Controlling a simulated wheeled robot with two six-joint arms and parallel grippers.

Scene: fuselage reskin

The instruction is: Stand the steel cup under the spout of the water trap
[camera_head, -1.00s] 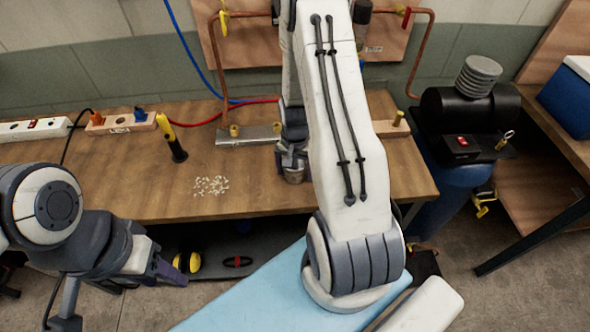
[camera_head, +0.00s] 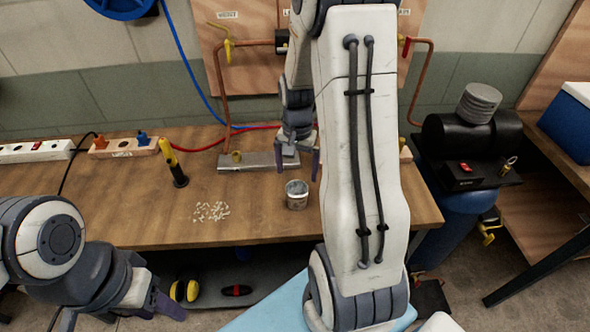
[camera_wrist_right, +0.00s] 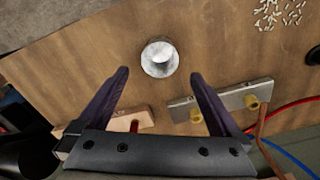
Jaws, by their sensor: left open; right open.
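The steel cup (camera_head: 297,195) stands upright on the wooden bench, right of a patch of white bits. My right gripper (camera_head: 298,160) is open and empty, above and behind the cup, apart from it. In the right wrist view the cup (camera_wrist_right: 159,57) shows just beyond the open fingertips, centred between them. My left gripper (camera_head: 165,304) hangs open and empty in front of the bench at lower left. I cannot make out the water trap or its spout; my right arm covers the middle of the pipe board.
A metal plate with brass fittings (camera_head: 255,162) lies behind the cup. A yellow-handled tool (camera_head: 171,160) stands to the left, near power strips (camera_head: 122,147). Copper pipes (camera_head: 218,92) run on the board. A black compressor (camera_head: 470,132) stands right of the bench. Bench left of the cup is mostly clear.

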